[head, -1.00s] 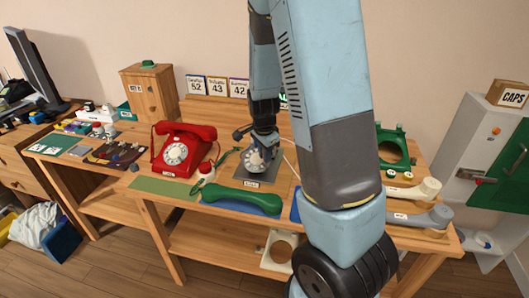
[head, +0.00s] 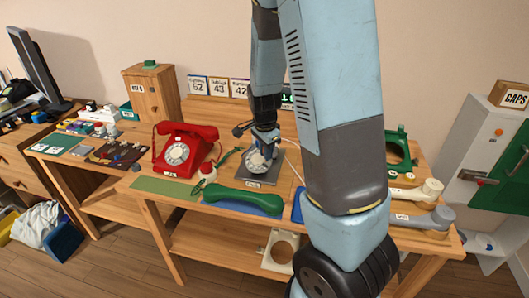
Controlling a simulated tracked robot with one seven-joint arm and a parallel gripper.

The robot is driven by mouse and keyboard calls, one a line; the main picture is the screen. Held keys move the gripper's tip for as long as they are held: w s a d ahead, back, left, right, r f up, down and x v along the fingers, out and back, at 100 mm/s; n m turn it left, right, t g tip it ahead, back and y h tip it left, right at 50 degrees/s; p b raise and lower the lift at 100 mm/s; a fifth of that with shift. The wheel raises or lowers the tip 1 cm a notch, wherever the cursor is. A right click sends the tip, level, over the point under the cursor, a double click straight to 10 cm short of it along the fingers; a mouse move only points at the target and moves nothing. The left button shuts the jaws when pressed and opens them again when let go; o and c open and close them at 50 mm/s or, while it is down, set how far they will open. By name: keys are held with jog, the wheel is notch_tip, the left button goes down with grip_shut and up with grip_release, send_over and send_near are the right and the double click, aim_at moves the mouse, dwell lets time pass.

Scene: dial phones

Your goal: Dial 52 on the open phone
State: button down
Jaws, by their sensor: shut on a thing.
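The open phone is a bare mechanism with a pale round dial (head: 257,163) on a dark grey plate (head: 247,178), in the middle of the bench. It has no housing around it. My gripper (head: 266,150) points down at the dial's upper right part, touching or nearly touching it. Its jaws look shut at the dial's edge; the fingertips are small and partly hidden, so the exact hold is unclear. A card reading 52 (head: 198,86) stands at the back of the bench, and beside it stands a card reading 43 (head: 219,87).
A red dial phone (head: 184,150) stands left of the plate. A green handset (head: 243,202) lies in front of it on a blue mat. My arm hides the bench right of the plate.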

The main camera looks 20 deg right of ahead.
notch_tip(320, 180, up, 6)
jog(key=s+a, duration=0.1)
jog(key=s, duration=0.1)
jog(key=shift+s+a, duration=0.15)
jog(key=shift+a, duration=0.15)
jog(key=shift+r, duration=0.1)
dwell(1.4)
